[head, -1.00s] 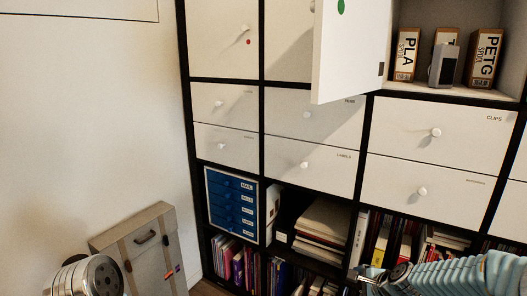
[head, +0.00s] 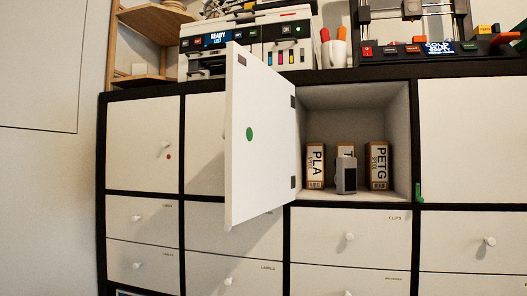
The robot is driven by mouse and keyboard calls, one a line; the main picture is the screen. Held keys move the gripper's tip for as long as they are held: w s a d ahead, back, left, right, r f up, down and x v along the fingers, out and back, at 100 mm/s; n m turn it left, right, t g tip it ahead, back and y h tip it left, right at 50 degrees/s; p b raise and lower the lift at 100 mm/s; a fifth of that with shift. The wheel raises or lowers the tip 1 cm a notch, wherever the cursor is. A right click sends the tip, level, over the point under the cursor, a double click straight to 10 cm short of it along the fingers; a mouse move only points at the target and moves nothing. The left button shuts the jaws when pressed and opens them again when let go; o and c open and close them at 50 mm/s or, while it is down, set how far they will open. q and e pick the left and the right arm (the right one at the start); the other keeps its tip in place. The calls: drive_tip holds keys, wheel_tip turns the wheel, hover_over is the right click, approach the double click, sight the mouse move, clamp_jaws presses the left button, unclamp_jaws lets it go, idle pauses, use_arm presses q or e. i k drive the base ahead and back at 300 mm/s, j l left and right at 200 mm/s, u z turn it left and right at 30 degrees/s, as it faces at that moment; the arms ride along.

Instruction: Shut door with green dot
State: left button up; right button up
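The white door with the green dot (head: 238,165) stands open in the head view, swung out from the left side of its compartment. The green dot (head: 249,134) is on the face turned toward the opening. Dark hinge plates show along the door's right edge. The open compartment (head: 345,97) holds spool boxes marked PLA (head: 316,166) and PETG (head: 377,166), a third box between them, and a small grey device (head: 346,175) in front. Neither of my grippers is in the picture.
A closed door with a red dot (head: 146,145) is at the left. Drawers with round knobs (head: 349,237) run below. A printer (head: 249,42) and a 3D printer (head: 420,40) stand on top. The space in front of the shelf looks clear.

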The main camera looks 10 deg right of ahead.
sight(259, 134)
drive_tip(key=i+j+z, duration=0.1)
drive_tip(key=z, duration=0.35)
drive_tip(key=j+z, duration=0.1)
drive_tip(key=z, duration=0.35)
drive_tip(key=i+j+z, duration=0.1)
drive_tip(key=z, duration=0.35)
drive_tip(key=i+j+z, duration=0.1)
drive_tip(key=j+z, duration=0.2)
drive_tip(key=j, duration=0.45)
drive_tip(key=j+z, duration=0.35)
drive_tip(key=j, duration=0.4)
